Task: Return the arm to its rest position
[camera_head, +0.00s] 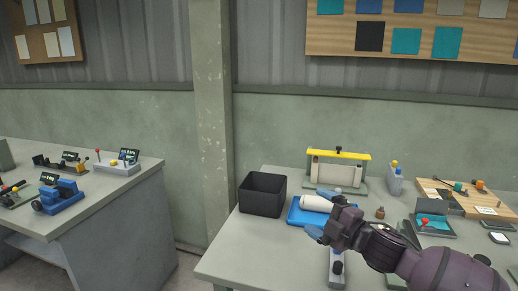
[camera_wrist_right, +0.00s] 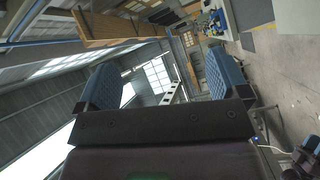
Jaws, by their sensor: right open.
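My right arm comes in from the lower right in the head view. Its gripper (camera_head: 322,212) is open, with blue finger pads spread apart, and it appears in front of a white roll (camera_head: 314,203) on a blue tray (camera_head: 296,214). In the right wrist view the gripper (camera_wrist_right: 164,82) has nothing between its fingers. That view looks out across the room, not down at the table. Part of the tray and the roll's right end are hidden behind the gripper.
A black bin (camera_head: 262,208) stands left of the tray on the light table (camera_head: 228,262). Behind are a yellow-topped frame (camera_head: 338,156) and a small grey holder (camera_head: 395,180). A wooden board (camera_head: 440,190) lies at right. A second table (camera_head: 98,195) with devices stands at left.

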